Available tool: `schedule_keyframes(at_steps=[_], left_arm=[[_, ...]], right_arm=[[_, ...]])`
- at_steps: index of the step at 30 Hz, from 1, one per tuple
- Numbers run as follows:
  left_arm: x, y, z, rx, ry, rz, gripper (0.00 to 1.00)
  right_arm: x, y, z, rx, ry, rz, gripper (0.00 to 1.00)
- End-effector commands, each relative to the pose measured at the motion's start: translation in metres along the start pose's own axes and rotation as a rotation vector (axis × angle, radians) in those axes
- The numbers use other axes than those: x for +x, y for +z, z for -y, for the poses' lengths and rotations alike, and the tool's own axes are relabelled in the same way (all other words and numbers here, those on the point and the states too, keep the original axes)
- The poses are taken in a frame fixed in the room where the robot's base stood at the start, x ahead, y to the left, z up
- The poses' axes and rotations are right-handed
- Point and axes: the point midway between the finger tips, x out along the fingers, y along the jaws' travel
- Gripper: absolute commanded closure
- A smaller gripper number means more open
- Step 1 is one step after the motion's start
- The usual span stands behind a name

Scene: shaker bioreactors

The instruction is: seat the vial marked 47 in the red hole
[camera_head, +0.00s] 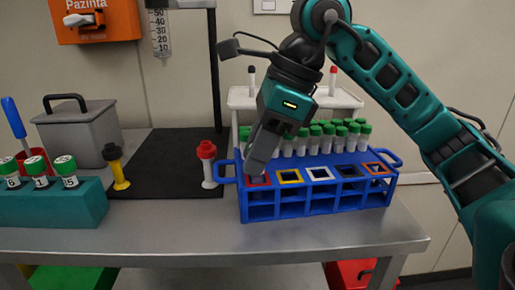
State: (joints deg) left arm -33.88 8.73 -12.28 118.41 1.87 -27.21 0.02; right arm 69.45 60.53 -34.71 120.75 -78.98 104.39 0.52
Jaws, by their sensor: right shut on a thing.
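My right gripper (256,163) points down over the red-framed hole (258,181) at the left end of the blue rack (316,208). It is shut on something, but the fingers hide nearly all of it. I cannot read a 47 on any vial. Green-capped vials (340,136) stand in rows behind the rack's front holes, their tops too small to read. Three more green-capped vials (38,172) stand in a teal block (50,204) at the left; one label shows a 5. My left gripper is not in view.
Yellow (289,176), white (320,173), dark and orange holes (377,169) continue along the rack's front. A red-topped post (207,164) stands close to its left, and a yellow-and-black one (117,168) farther left. A black mat (158,160) and grey box (77,132) lie behind.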

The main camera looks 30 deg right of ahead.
Motion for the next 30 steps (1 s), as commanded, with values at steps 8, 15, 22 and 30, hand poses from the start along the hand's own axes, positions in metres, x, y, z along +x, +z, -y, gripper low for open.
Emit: schedule_keyframes(at_steps=[8, 15, 22, 30], left_arm=[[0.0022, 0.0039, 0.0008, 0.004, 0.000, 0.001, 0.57], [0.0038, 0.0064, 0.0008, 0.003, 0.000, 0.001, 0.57], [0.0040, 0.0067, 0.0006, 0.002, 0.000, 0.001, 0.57], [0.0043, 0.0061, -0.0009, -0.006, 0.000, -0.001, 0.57]], right_arm=[[0.0047, -0.0020, 0.0000, 0.000, -0.001, 0.000, 1.00], [0.0080, -0.0034, 0.0000, 0.000, -0.001, 0.000, 1.00], [0.0085, -0.0036, 0.0001, 0.000, -0.001, 0.000, 0.70], [0.0085, -0.0036, 0.0000, 0.000, -0.001, 0.000, 0.44]])
